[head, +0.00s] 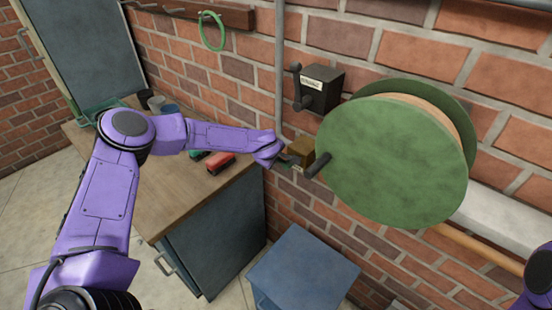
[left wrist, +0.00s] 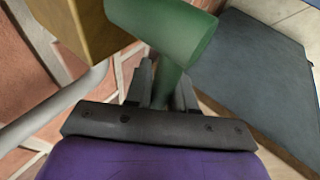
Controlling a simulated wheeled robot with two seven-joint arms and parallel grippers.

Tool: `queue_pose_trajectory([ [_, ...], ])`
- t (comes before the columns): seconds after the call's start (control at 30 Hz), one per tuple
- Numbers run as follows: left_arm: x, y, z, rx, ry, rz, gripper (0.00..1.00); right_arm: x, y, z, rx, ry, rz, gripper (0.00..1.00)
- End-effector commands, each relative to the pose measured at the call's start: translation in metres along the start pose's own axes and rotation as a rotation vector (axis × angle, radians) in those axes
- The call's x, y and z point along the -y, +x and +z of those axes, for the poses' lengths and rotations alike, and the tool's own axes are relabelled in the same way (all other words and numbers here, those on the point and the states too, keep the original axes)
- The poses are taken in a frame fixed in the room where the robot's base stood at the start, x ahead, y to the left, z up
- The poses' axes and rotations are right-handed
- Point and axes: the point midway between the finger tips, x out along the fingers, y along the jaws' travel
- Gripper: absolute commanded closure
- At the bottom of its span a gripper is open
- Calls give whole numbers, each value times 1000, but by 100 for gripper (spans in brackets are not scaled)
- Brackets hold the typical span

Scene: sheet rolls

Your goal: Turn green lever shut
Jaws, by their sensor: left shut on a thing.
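The green lever (left wrist: 165,32) fills the upper middle of the left wrist view. It has a thick rounded green part, and a narrower green stem runs down between my finger pads. It sits beside a brass-coloured block (left wrist: 85,25), which also shows in the head view (head: 301,149) just left of the big green reel. My left gripper (left wrist: 167,88) is shut on the green lever. In the head view my left gripper (head: 284,158) reaches in from the left at the brass block, and the lever is mostly hidden there. My right gripper is out of view; only a bit of my right arm shows.
A black crank box (head: 320,88) is on the brick wall above. A wooden bench (head: 165,195) and a blue-grey box top (head: 303,268) lie below.

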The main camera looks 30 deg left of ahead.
Motion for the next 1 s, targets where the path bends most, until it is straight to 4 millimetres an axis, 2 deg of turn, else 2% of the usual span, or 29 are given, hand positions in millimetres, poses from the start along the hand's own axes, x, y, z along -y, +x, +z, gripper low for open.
queue_pose_trajectory([
  [0.07,5,2,0,-2,-2,-11,100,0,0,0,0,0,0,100],
  [0.1,5,2,0,-2,-2,-11,67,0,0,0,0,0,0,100],
  [0.13,5,2,0,-2,-1,-11,57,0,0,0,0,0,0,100],
  [0.47,2,-2,1,0,2,-4,56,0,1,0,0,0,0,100],
  [0.57,1,-16,2,1,3,-1,56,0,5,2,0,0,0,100],
  [0.8,2,-74,2,2,2,-1,56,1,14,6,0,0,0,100],
  [1.0,4,-101,0,1,0,-6,56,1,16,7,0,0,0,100],
])
